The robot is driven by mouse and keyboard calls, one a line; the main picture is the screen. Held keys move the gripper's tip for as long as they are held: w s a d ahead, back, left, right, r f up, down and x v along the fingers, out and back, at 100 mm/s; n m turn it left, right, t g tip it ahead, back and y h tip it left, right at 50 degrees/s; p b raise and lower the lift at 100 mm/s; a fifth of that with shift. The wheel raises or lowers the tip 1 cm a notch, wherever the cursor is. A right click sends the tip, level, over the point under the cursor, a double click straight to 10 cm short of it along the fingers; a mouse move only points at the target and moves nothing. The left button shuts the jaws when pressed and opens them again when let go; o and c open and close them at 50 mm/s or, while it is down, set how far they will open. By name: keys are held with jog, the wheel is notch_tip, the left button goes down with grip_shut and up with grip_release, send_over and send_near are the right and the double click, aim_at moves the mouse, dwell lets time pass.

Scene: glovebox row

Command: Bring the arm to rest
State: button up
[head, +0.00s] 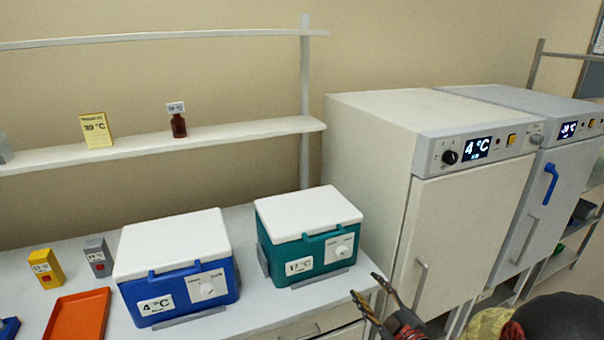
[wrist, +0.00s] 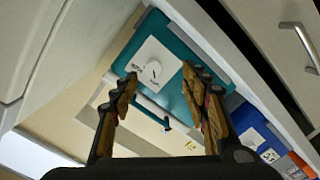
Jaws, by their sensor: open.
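My gripper (head: 366,300) is at the bottom right of the head view, in front of the bench's right end and the white cabinet. Its two fingers are spread with nothing between them, and it also shows open in the wrist view (wrist: 158,95). Beyond the fingers in the wrist view is the teal cooler box (wrist: 150,72) with its white dial panel. In the head view the teal cooler box (head: 325,262) stands on the bench, lid shut, to the left of and behind my gripper. Part of my arm is cut off by the lower edge.
A blue cooler (head: 222,288), an orange tray (head: 78,315), a yellow box (head: 45,268) and a grey box (head: 98,257) stand on the bench. A shelf (head: 250,130) holds a brown bottle (head: 179,126) and yellow card (head: 96,131). Closed cabinets (head: 470,215) (head: 550,190) stand right.

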jog(key=s+d+f+m+g+h, duration=0.35)
jog(key=d+f, duration=0.25)
jog(key=f, duration=0.4)
jog(key=s+d+m+g+h, duration=0.4)
jog(key=s+m+g, duration=0.2)
jog(key=s, duration=0.3)
jog(key=s+a+r+m+g+y+p, duration=0.1)
jog(key=s+a+r+m+g, duration=0.1)
jog(key=s+a+r, duration=0.5)
jog(key=s+a+r+m+g+y+p, duration=0.15)
jog(key=s+a+r, duration=0.25)
jog(key=s+r, duration=0.6)
jog(key=a+r+n+t, duration=0.1)
jog(key=a+r+t, duration=0.1)
jog(key=r, duration=0.4)
jog(key=shift+w+a+r, duration=0.15)
jog(key=shift+a+r, duration=0.05)
jog(key=shift+a, duration=0.45)
jog(key=shift+c, duration=0.2)
